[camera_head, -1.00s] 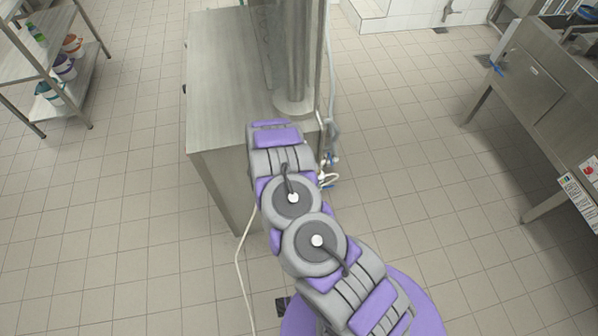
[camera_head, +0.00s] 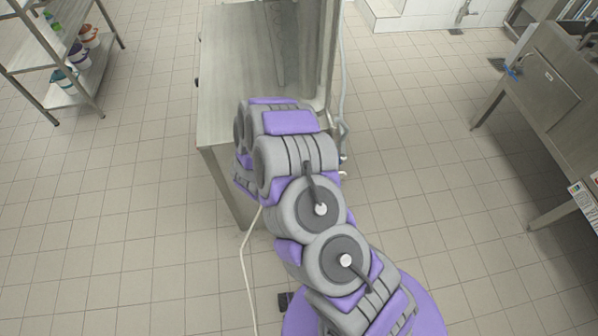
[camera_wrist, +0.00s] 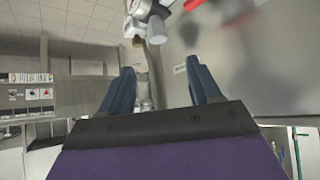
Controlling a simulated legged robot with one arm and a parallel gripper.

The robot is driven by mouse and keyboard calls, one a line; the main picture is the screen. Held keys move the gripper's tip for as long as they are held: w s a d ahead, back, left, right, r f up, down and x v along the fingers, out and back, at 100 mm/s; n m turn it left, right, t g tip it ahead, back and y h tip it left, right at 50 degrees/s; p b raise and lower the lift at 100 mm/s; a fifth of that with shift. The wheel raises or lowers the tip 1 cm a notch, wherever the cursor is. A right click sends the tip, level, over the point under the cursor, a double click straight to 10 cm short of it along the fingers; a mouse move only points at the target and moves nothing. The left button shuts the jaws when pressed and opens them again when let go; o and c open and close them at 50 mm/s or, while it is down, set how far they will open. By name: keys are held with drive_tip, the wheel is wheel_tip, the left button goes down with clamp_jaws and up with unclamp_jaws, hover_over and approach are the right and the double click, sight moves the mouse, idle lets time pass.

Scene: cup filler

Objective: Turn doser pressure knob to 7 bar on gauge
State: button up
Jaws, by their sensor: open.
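My gripper (camera_wrist: 164,84) shows in the wrist view with its two dark blue fingers apart and nothing between them. Beyond and above the fingertips is a grey and white fitting (camera_wrist: 152,22) with a round dark end, at the top edge of the picture. A blurred red part (camera_wrist: 192,4) is beside it. I cannot tell whether either is the doser pressure knob, and no gauge can be read. In the head view my arm reaches to the steel machine (camera_head: 222,85), and my gripper is hidden.
A grey panel (camera_wrist: 250,75) fills the right of the wrist view. In the head view, a shelf rack (camera_head: 90,75) stands at the left and a steel sink unit (camera_head: 560,85) at the right. A pale cable (camera_head: 246,270) lies on the floor. Tiled floor is open on both sides.

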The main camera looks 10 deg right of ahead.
drive_tip(key=shift+v, duration=1.95)
drive_tip(key=w+a+r+n+y+b, duration=0.25)
drive_tip(key=a+r+y, duration=0.65)
drive_tip(key=a+r, duration=0.45)
drive_tip(key=s+r+n+g+y, duration=0.2)
drive_tip(key=s+r+n, duration=0.1)
drive_tip(key=s+r, duration=0.35)
drive_tip(key=s+d+r+n+g+h+b, duration=0.1)
drive_tip(key=s+d+r+g+h+b, duration=0.1)
drive_tip(key=s+d, duration=0.9)
drive_tip(key=s+d+r+n+g+h+b, duration=0.2)
drive_tip(key=s+d+r+g, duration=0.2)
drive_tip(key=s+d, duration=0.7)
drive_tip(key=s+r, duration=0.1)
drive_tip(key=s, duration=0.6)
drive_tip(key=shift+r+h, duration=0.4)
